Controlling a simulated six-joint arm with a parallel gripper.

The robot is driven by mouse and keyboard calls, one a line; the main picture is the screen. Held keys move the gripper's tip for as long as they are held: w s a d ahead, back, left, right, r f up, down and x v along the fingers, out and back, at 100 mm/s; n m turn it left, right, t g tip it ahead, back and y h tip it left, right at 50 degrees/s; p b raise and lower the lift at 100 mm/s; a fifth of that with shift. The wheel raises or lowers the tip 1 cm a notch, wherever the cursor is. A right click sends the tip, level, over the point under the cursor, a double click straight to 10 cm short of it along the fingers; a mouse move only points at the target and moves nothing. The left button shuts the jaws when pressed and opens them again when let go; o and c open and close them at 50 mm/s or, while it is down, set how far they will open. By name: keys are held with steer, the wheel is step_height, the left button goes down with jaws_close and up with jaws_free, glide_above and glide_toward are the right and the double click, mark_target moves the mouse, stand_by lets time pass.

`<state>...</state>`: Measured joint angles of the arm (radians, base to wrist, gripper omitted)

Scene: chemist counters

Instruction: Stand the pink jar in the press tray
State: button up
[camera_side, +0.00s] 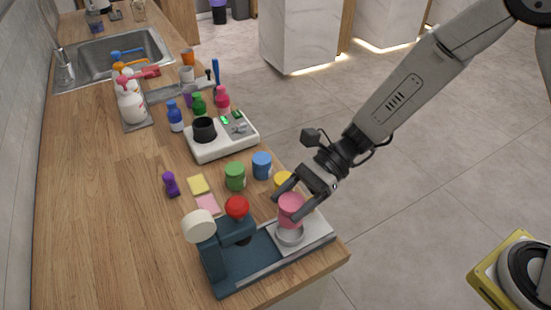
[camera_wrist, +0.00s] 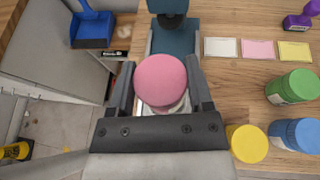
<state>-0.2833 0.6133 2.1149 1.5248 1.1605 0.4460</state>
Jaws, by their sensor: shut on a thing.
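My gripper (camera_side: 291,196) is shut on the pink jar (camera_side: 292,211), one finger on each side. The jar looks upright and is directly over the round metal press tray (camera_side: 290,238). I cannot tell whether its base touches the tray or is slightly above it. The tray is at the right part of the dark blue press (camera_side: 213,264), which has a red ball and a cream disc. In the wrist view the jar's pink top (camera_wrist: 160,80) fills the space between the fingers and hides most of the tray.
A yellow jar (camera_wrist: 247,143), a blue jar (camera_side: 262,164) and a green jar (camera_side: 235,177) stand close behind my gripper. Coloured cards (camera_side: 198,185) and a purple stamp-like item (camera_side: 170,184) lie farther left. The counter's edge is just right of the press.

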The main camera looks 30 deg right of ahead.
steer(key=shift+f, duration=0.35)
steer(key=shift+f, duration=1.75)
steer(key=shift+f, duration=0.3)
steer(key=o, duration=1.3)
steer(key=shift+c, duration=0.2)
steer(key=shift+d+r, duration=0.1)
steer(key=shift+r, duration=0.3)
steer(key=v, duration=1.1)
steer(key=shift+d, duration=0.4)
